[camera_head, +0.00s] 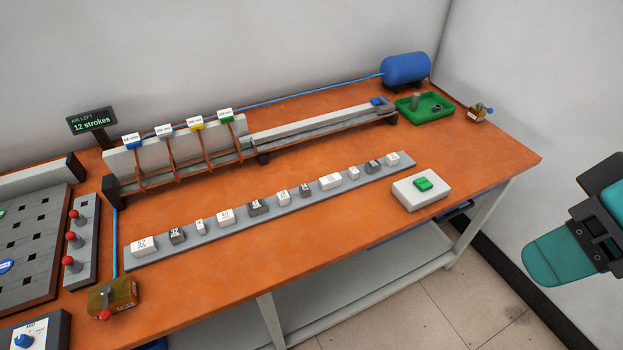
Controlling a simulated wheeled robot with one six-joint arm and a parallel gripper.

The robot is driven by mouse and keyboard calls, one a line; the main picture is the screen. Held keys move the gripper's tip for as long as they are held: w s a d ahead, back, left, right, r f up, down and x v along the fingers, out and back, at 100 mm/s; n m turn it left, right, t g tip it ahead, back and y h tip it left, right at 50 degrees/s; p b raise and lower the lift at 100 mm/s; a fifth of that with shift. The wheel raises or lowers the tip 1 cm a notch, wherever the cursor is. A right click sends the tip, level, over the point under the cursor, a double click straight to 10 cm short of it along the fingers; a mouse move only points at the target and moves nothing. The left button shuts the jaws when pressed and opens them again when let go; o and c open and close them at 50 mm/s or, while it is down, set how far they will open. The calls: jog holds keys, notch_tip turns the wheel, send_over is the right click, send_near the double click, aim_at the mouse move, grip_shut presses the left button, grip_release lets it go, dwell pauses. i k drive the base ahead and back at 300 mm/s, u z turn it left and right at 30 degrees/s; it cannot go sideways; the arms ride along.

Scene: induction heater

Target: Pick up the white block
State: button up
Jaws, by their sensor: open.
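Several small blocks with printed labels, some white and some dark grey, stand in a row on a long grey strip (290,208) on the orange bench. White ones include a block at the left end (143,245), a wider one right of the middle (330,181) and one at the right end (393,159). I cannot tell which one the task means. My gripper (592,236), teal and black, is at the right edge, beyond the bench's front edge. It is open, well apart from all the blocks, and partly cut off by the frame.
A white box with a green button (423,185) sits near the front edge, right of the strip. Behind are a long rail (325,123), a green tray (425,107) and a blue tank (405,69). Red-knobbed levers (75,240) stand at left. Bare bench lies around the strip.

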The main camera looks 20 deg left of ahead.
aim_at(283, 197)
jog(key=u, duration=0.35)
jog(key=i, duration=0.9)
jog(key=u, duration=0.7)
